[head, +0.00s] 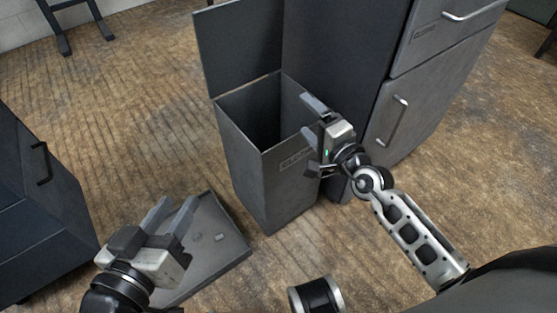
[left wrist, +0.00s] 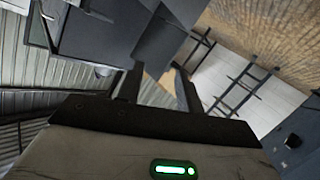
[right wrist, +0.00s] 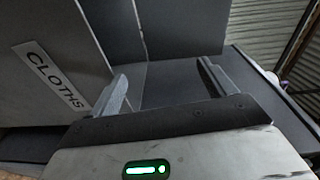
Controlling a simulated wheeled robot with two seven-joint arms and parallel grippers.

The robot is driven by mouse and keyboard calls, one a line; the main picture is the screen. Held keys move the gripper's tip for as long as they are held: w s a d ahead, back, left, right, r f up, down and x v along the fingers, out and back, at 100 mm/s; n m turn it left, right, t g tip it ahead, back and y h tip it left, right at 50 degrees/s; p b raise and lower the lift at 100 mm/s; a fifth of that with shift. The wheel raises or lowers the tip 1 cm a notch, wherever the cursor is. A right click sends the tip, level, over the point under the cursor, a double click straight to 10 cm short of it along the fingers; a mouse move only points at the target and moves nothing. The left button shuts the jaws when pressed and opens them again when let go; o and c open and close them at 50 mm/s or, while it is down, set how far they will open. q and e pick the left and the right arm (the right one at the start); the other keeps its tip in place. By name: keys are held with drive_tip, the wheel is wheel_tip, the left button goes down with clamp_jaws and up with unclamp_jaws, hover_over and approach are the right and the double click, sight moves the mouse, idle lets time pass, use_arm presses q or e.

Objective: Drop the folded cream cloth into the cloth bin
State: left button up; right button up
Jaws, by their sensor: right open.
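The cloth bin (head: 275,185) is a tall dark grey box with its lid (head: 240,50) standing open. Its label reads CLOTHS in the right wrist view (right wrist: 52,78). The bin's inside is dark and its bottom is hidden. I see no folded cream cloth in any view. My right gripper (head: 312,118) is open and empty at the bin's right side, near the top rim; I cannot tell whether it touches. My left gripper (head: 174,212) is open and empty, in front of and left of the bin, above a floor tray.
The grey tray (head: 225,262) holds a couple of small pale pieces. A tall grey cabinet (head: 340,60) with handled doors stands behind and right of the bin. A dark drawer unit (head: 35,215) stands at left.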

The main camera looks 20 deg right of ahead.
use_arm(q)
drive_tip(key=shift+a+f, duration=0.1)
drive_tip(key=shift+a, duration=0.05)
use_arm(e)
drive_tip(key=shift+v, duration=2.3)
drive_tip(key=shift+w, duration=0.1)
